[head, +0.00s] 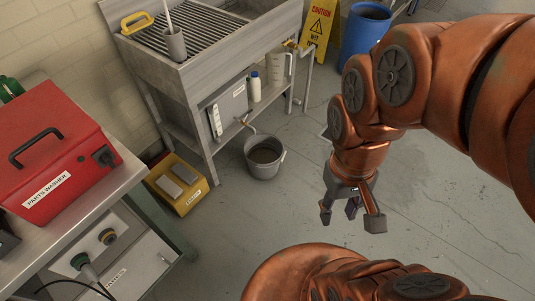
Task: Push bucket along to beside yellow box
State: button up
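The bucket (265,160) is a grey metal pail standing upright on the floor, partly in front of the sink stand's lower shelf. Its inside looks brownish. The yellow box (179,190) sits on the floor to the left of the bucket, with a stretch of floor and a sink leg between them. Two grey pads or panels show on its top. My gripper (352,219) hangs above the floor to the right of the bucket, apart from it. Its fingers are spread and nothing is between them.
A metal sink stand (199,128) rises behind the bucket, with bottles and a jug on it. A red parts washer (59,147) sits on a bench at left. A yellow caution sign (319,28) and blue barrel (365,32) stand behind. Floor around my gripper is clear.

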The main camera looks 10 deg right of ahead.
aim_at(262, 149)
jog(key=z, duration=1.45)
jog(key=i, duration=2.5)
jog(key=u, duration=4.3)
jog(key=i, duration=0.2)
jog(key=z, duration=0.25)
